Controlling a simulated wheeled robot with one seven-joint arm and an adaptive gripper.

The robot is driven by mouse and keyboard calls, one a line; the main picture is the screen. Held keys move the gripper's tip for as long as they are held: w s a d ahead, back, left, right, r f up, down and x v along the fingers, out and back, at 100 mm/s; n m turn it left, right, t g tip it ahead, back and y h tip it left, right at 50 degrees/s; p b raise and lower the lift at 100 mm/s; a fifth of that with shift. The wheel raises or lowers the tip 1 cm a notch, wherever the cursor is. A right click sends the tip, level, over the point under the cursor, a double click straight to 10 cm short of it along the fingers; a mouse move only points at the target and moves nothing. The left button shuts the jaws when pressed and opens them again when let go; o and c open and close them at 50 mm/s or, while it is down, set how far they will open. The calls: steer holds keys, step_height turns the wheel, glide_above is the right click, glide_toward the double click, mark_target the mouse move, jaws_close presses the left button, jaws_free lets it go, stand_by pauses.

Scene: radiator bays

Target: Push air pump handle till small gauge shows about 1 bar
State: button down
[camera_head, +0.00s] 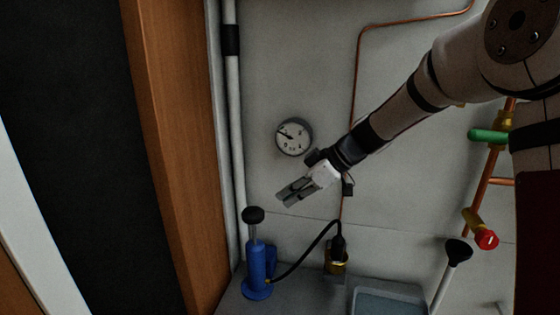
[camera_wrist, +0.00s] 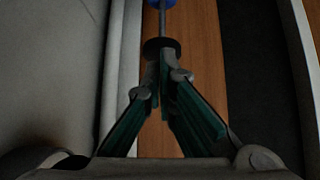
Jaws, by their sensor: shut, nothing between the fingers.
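The blue air pump (camera_head: 257,266) stands upright at the lower left in the head view, beside the white pipe. Its black round handle (camera_head: 253,214) sits on a thin rod raised above the blue body. A black hose runs from the pump to a brass fitting on the wall. The round white gauge (camera_head: 294,137) hangs on the wall; its needle points to the upper left, and the numbers are too small to read. My gripper (camera_head: 284,199) is shut and empty, above and to the right of the handle. In the wrist view the handle (camera_wrist: 160,44) shows just beyond my fingertips (camera_wrist: 162,62).
A grey tray (camera_head: 390,300) lies at the lower right. A wooden door frame (camera_head: 170,150) borders the left. Copper pipes run along the wall.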

step_height(320, 180, up, 9)
steer(key=a, duration=0.1)
steer(key=shift+w+a, duration=0.2)
steer(key=shift+w, duration=0.1)
stand_by(0.4)
steer(key=p, duration=0.2)
glide_above(256, 209)
steer(key=f, duration=0.6)
steer(key=shift+s+d+f, duration=0.2)
steer(key=shift+s+f, duration=0.05)
steer(key=f, duration=0.3)
steer(key=shift+w+a+f+p, duration=0.1)
steer(key=shift+a+f+p, duration=0.1)
steer(key=shift+p, duration=0.2)
steer(key=shift+f, duration=0.55)
